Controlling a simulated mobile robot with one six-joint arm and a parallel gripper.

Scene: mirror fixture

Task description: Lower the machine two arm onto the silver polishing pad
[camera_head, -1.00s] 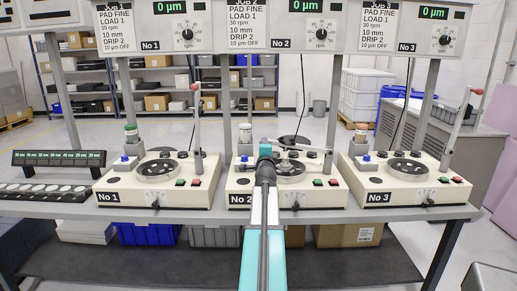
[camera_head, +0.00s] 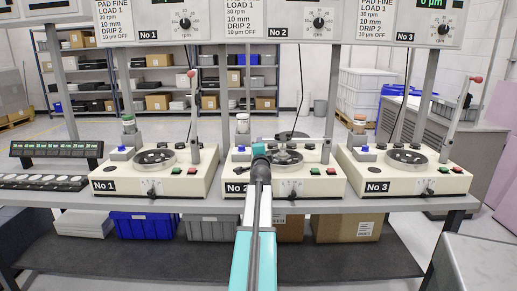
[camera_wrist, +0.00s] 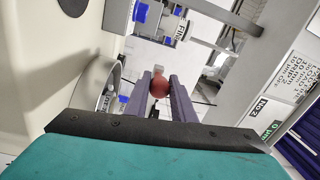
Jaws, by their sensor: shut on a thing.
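Machine two (camera_head: 315,185) is the middle cream unit, labelled No 2. Its arm (camera_head: 303,139) lies nearly level across the back of the deck, over the round polishing plate (camera_head: 288,158). My gripper (camera_head: 259,150) is at the left end of this arm, above the deck. In the wrist view my gripper (camera_wrist: 160,90) is shut with its two purple fingers on either side of the arm's red knob (camera_wrist: 159,86). My gripper partly hides the plate. I cannot tell whether the arm touches the silver pad.
Machine one (camera_head: 165,185) and machine three (camera_head: 400,185) stand either side with their red-knobbed arms raised. A control panel (camera_head: 300,20) hangs above. A counter strip (camera_head: 57,149) and a tray of discs (camera_head: 45,182) lie at the left. A grey cabinet (camera_head: 485,262) is at lower right.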

